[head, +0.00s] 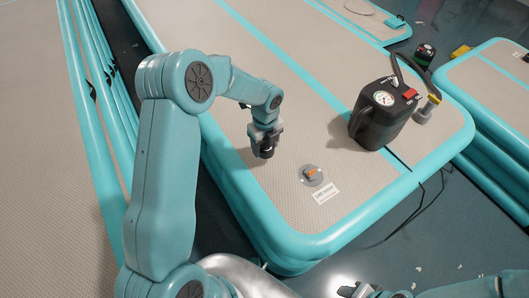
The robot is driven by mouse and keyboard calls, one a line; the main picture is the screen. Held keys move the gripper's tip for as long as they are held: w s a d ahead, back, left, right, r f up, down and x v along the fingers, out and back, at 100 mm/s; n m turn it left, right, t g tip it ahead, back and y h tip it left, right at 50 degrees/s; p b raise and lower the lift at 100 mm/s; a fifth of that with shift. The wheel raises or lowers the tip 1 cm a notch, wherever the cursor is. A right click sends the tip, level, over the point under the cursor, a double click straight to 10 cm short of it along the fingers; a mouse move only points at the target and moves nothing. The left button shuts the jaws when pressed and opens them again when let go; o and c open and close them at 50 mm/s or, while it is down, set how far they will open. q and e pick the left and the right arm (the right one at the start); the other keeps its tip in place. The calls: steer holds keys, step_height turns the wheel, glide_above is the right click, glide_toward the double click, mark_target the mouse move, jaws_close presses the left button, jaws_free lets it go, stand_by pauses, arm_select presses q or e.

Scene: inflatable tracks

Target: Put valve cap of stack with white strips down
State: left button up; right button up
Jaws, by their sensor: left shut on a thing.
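My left gripper (265,143) is shut on a small dark piece, which looks like the valve cap (266,153). It is held low over the beige top of the middle track stack (285,205), and I cannot tell whether the cap touches that surface. The valve (312,175), a grey disc with an orange centre, sits to the right and nearer, apart from the gripper. A white label (325,193) lies just below the valve. My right gripper (372,291) shows only partly at the bottom edge, and its jaws are not clear.
A black pump (375,128) with a gauge stands on the same stack, right of the valve. Its hose ends in a grey and yellow nozzle (427,108). Another stack (90,90) lies left across a dark gap. More stacks lie behind and right. A thin cable hangs off the right edge.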

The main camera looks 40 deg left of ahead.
mark_target(264, 152)
arm_select(q)
step_height(264, 152, down, 4)
steer(key=shift+s+r, duration=0.1)
steer(key=shift+s, duration=0.05)
steer(key=shift+a, duration=0.1)
steer(key=shift+f+b, duration=0.2)
steer(key=shift+b, duration=0.1)
steer(key=o, duration=1)
steer(key=shift+f, duration=0.1)
steer(key=shift+o, duration=0.2)
steer(key=shift+r, duration=0.3)
step_height(264, 152, up, 12)
steer(key=shift+f+p, duration=0.1)
steer(key=shift+p, duration=0.75)
